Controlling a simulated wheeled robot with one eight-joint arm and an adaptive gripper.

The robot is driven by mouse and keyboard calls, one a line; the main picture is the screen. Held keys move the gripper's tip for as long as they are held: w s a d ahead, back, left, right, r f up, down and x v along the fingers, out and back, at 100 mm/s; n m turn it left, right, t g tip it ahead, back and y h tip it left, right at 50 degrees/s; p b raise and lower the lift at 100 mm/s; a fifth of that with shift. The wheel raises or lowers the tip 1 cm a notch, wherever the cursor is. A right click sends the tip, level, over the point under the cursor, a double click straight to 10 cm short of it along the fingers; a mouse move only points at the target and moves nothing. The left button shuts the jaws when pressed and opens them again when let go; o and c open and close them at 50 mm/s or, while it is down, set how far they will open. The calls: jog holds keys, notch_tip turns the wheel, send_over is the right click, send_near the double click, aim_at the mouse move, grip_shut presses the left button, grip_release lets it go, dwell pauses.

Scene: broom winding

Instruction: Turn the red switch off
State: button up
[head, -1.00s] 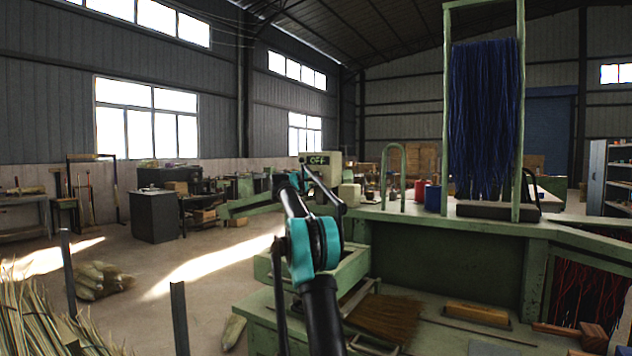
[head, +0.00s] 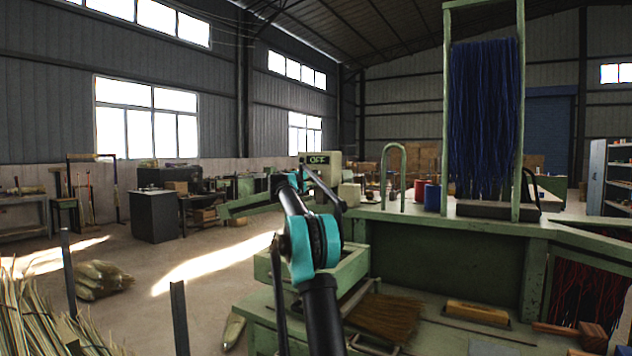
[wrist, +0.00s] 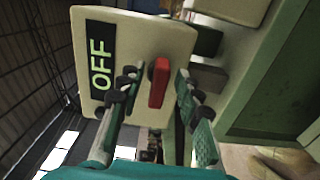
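The red switch (wrist: 159,83) is a small upright-looking red lever on the face of a cream box (wrist: 138,38). A black label reading OFF (wrist: 101,62) is beside it, turned sideways in the wrist view. In the head view the box (head: 335,171) and its label (head: 318,160) show beyond my arm; the switch cannot be made out there. My gripper (wrist: 156,85) is open, with one finger on each side of the switch. Gaps show between the fingers and the switch. In the head view my arm hides most of the gripper.
A green workbench (head: 400,214) with a curved green tube (head: 404,160) and a frame of blue bristles (head: 482,120) stands to the right. Brown fibres (head: 388,316) lie on the lower surface. Open floor (head: 170,255) is at the left.

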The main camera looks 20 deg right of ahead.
jog(key=v, duration=1.1)
jog(key=shift+s, duration=0.1)
